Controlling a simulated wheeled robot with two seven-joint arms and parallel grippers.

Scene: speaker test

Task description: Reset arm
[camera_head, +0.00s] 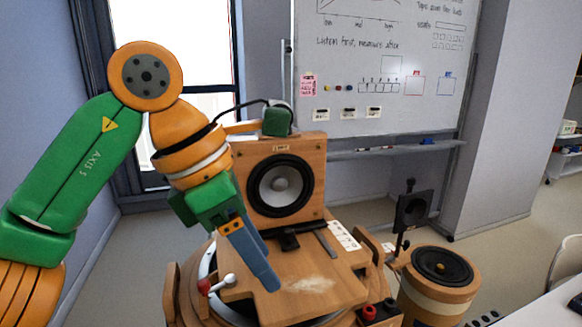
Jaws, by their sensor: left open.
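My left arm (75,165), green and orange, comes in from the left and bends down at an orange joint. My left gripper (266,278) has blue-grey fingers, seen nearly edge-on. They point down over the wooden board (320,283), in front of the speaker. The gripper is open with nothing visible between its fingers. Whether the tips touch the board is hard to tell. My right gripper is not in view.
A red-tipped lever (217,285) sits left of the fingers. Red and black knobs (380,311) are at the board's front right. A round drum-like speaker (442,270) and a dark panel on a stand (411,211) are at right. A whiteboard (388,60) stands behind.

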